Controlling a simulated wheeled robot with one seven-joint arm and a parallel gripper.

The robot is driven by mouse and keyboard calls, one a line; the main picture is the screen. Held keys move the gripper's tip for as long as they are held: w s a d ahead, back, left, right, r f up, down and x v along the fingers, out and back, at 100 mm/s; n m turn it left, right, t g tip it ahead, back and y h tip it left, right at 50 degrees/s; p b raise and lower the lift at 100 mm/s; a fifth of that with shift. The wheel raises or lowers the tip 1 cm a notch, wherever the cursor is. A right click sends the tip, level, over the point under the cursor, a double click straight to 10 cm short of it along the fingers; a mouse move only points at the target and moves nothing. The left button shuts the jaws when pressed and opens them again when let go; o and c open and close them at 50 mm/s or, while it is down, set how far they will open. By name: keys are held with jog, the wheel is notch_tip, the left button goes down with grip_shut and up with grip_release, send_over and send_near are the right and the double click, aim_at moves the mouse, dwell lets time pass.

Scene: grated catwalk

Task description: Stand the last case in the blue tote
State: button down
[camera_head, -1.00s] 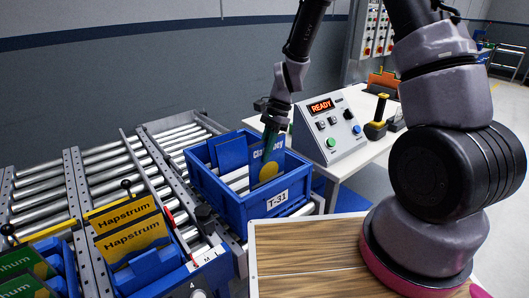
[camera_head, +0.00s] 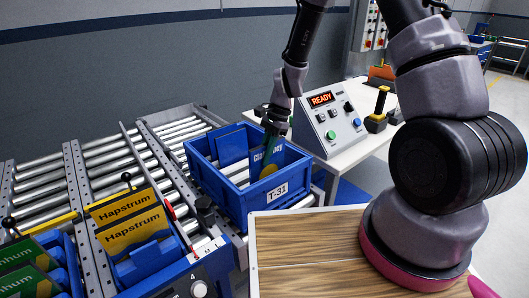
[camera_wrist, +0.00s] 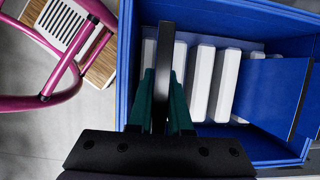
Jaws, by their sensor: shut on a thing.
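The held case (camera_head: 262,160) is blue with pale lettering and a yellow disc. It is upright with its lower part behind the tote's front wall; in the wrist view I see it edge-on as a dark strip (camera_wrist: 165,50). Another blue case (camera_head: 232,148) leans in the tote, left of the held one. Whether the held case touches the bottom is hidden.
White bars (camera_wrist: 200,80) line the tote's inside. Yellow Hapstrum cases (camera_head: 130,220) stand in a blue holder at left, with green cases (camera_head: 25,270) beyond. A control box reading READY (camera_head: 328,115) stands on a table to the right. A wooden top (camera_head: 305,250) is in front.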

aim_at(265, 144)
jog(key=shift+f, duration=2.25)
jog(key=shift+c, duration=1.8)
grip_release()
jog(key=shift+r, duration=4)
